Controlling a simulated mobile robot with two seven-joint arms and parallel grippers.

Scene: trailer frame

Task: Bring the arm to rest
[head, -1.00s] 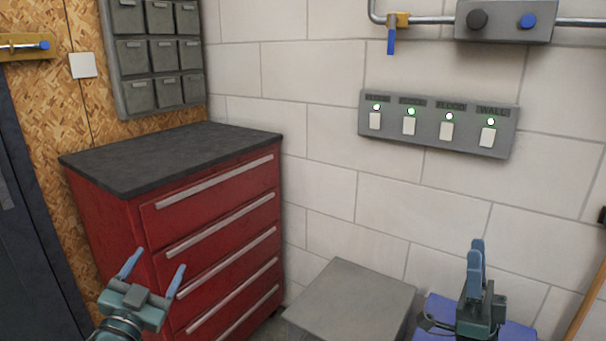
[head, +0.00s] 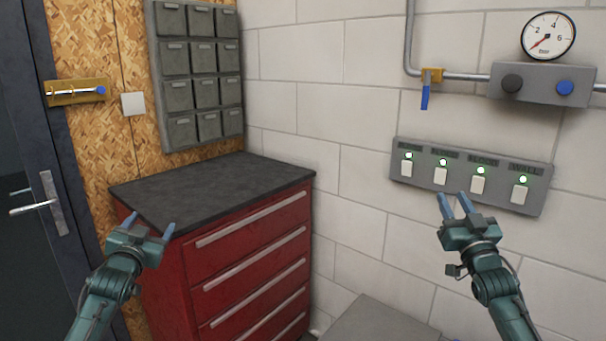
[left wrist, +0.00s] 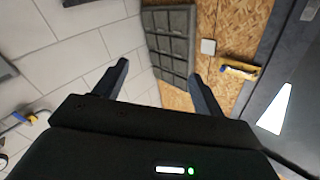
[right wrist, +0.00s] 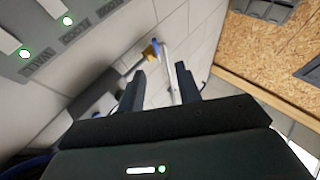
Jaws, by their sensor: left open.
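My left gripper (head: 142,231) is raised in front of the red cabinet in the head view. Its two blue fingertips are apart with nothing between them. The left wrist view shows the same open fingers (left wrist: 158,85) and an empty gap. My right gripper (head: 454,205) is raised in front of the wall, just below the switch panel in the picture. Its fingers are parted by a narrower gap. The right wrist view shows these fingers (right wrist: 160,85) apart and empty. Neither gripper visibly holds or touches anything.
A grey panel (head: 470,193) with several lit switches is on the block wall. A pipe with a blue-handled valve (head: 425,95) and a gauge (head: 547,37) are above. A red drawer cabinet (head: 240,262) with a bare dark top (head: 215,188) stands left, below wall bins (head: 178,58). A dark door (head: 35,185) is far left.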

